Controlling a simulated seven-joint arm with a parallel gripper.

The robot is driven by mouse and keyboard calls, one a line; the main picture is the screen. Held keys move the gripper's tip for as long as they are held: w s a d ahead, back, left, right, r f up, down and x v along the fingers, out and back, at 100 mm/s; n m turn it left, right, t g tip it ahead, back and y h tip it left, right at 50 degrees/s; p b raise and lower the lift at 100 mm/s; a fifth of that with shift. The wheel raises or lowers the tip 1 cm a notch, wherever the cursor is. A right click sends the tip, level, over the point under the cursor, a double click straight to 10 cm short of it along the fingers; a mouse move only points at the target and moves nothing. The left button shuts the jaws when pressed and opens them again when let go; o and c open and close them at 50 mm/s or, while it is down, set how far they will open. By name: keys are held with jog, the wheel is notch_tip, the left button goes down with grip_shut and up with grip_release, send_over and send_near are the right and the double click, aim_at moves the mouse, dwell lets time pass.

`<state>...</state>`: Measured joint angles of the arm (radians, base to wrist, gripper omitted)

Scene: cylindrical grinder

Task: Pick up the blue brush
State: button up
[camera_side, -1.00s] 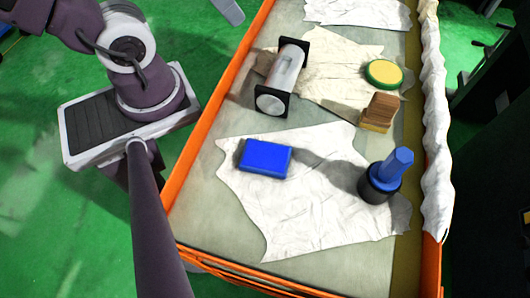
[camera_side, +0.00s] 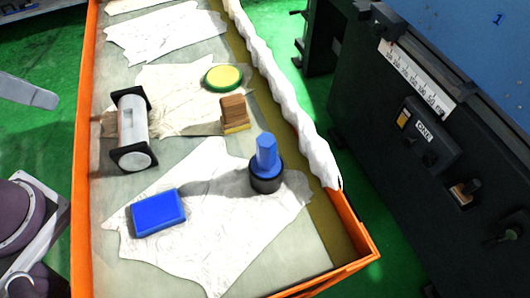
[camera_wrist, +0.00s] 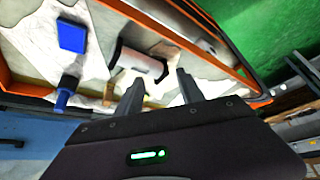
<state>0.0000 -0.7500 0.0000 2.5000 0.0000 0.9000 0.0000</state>
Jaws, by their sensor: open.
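The blue brush (camera_side: 267,155) stands upright on its round black base, on a white cloth in the near right part of the orange-edged table. It also shows in the wrist view (camera_wrist: 66,92), left of my gripper. My gripper (camera_wrist: 159,88) is open, with its two dark fingers apart and nothing seen between them. It is clear of the brush. In the side view I cannot make out the fingertips for sure.
A blue block (camera_side: 158,212) lies left of the brush. A silver roller with black square ends (camera_side: 133,128), a wooden block (camera_side: 234,113) and a yellow-green disc (camera_side: 223,77) lie farther back. The table's orange rim (camera_side: 83,150) and a dark machine (camera_side: 420,130) flank the area.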

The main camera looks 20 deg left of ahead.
jog(key=shift+o, duration=0.2)
dwell(0.5)
jog(key=w+d+r+m+g, duration=0.2)
jog(key=w+d+r+m, duration=0.2)
jog(key=w+d+m, duration=0.4)
jog(key=m+g+y, duration=0.1)
jog(key=m+g, duration=0.2)
jog(key=m, duration=1.6)
send_near(267, 142)
jog(key=f, duration=0.5)
jog(key=shift+w+f, duration=0.25)
jog(key=shift+f, duration=0.15)
jog(key=f, duration=0.4)
jog(key=a+f, duration=0.1)
jog(key=f, duration=0.1)
jog(key=shift+w+f, duration=0.1)
jog(key=shift+f, duration=0.1)
jog(key=shift+a+f, duration=0.1)
jog(key=shift+f, duration=0.1)
grip_shut()
